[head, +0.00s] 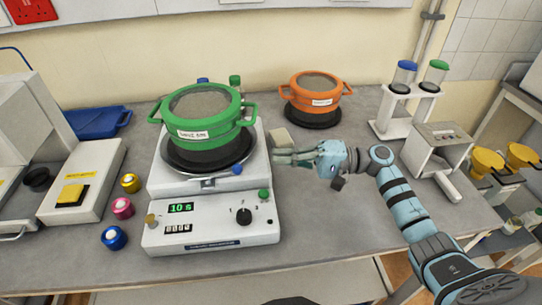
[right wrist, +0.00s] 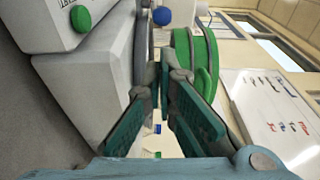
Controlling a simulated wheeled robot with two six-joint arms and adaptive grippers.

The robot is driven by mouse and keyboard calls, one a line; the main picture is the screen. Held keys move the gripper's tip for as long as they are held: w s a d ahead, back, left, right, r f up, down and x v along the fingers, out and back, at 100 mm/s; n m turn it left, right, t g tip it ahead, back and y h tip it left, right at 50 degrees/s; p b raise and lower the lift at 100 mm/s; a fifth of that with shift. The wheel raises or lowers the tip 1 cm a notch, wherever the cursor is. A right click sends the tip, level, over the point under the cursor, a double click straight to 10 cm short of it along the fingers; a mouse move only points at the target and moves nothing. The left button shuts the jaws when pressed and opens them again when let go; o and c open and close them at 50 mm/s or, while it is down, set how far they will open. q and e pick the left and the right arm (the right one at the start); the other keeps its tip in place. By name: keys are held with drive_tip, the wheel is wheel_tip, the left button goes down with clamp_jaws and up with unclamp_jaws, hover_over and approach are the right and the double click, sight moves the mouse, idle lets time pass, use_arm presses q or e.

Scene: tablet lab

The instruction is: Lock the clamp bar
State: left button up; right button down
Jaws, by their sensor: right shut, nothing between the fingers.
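The shaker (head: 211,222) stands in the middle of the bench, with a green sieve pan (head: 200,118) on its dark round seat. I cannot pick out a clamp bar for certain. A beige block (head: 281,137) shows at the shaker's right, just behind my right gripper (head: 277,157). The right gripper reaches in from the right beside the shaker and is shut and empty. In the right wrist view its green-padded fingers (right wrist: 166,75) point at the green pan's side (right wrist: 185,55). I cannot tell whether they touch anything. My left gripper is not in view.
An orange sieve pan (head: 317,93) sits behind on the right. A white stand with capped jars (head: 403,77) and a grey device (head: 437,147) are further right. Several coloured knobs (head: 122,208) lie left of the shaker, beside a white box with a yellow button (head: 73,194).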

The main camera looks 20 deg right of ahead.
drive_tip(key=x, duration=0.3)
drive_tip(key=shift+w+a+r+p, duration=0.1)
drive_tip(key=shift+w+a+p, duration=0.05)
drive_tip(key=shift+w+p, duration=0.15)
drive_tip(key=x, duration=0.4)
drive_tip(key=shift+s+a+p, duration=0.1)
drive_tip(key=shift+s+p, duration=0.2)
drive_tip(key=shift+p, duration=0.1)
drive_tip(key=shift+w+a, duration=0.15)
drive_tip(key=shift+a, duration=0.15)
drive_tip(key=shift+w+a, duration=0.1)
drive_tip(key=shift+w, duration=0.05)
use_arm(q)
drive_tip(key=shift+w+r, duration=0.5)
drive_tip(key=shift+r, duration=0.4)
use_arm(e)
drive_tip(key=shift+s+m+t+p, duration=0.3)
drive_tip(key=shift+m+t+p, duration=0.1)
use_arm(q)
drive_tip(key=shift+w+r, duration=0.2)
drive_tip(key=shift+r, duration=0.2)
use_arm(e)
drive_tip(key=shift+h, duration=0.3)
